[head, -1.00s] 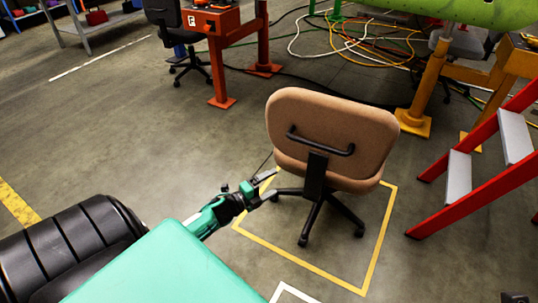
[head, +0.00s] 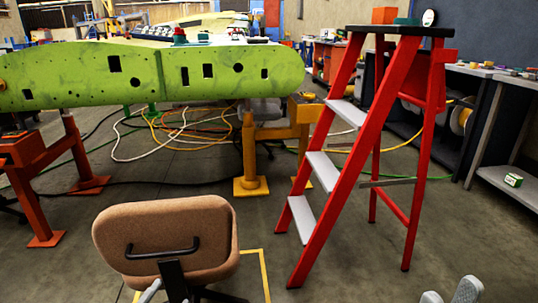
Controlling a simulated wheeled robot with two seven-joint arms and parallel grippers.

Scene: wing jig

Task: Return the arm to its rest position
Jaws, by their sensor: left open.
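My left gripper (head: 151,291) shows only as a pale grey finger at the bottom edge, in front of the brown chair (head: 165,228). The rest of it is below the picture, and it appears to hold nothing. Two pale grey rounded tips at the bottom right look like part of my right gripper (head: 450,294). Most of it is cut off, so its jaw state is unclear.
A red stepladder (head: 335,185) with grey steps stands right of the chair. A green wing (head: 150,75) rests on orange (head: 30,150) and yellow (head: 249,150) stands behind. Cables lie under it. A shelf bench (head: 500,175) is at right. Floor between ladder and bench is clear.

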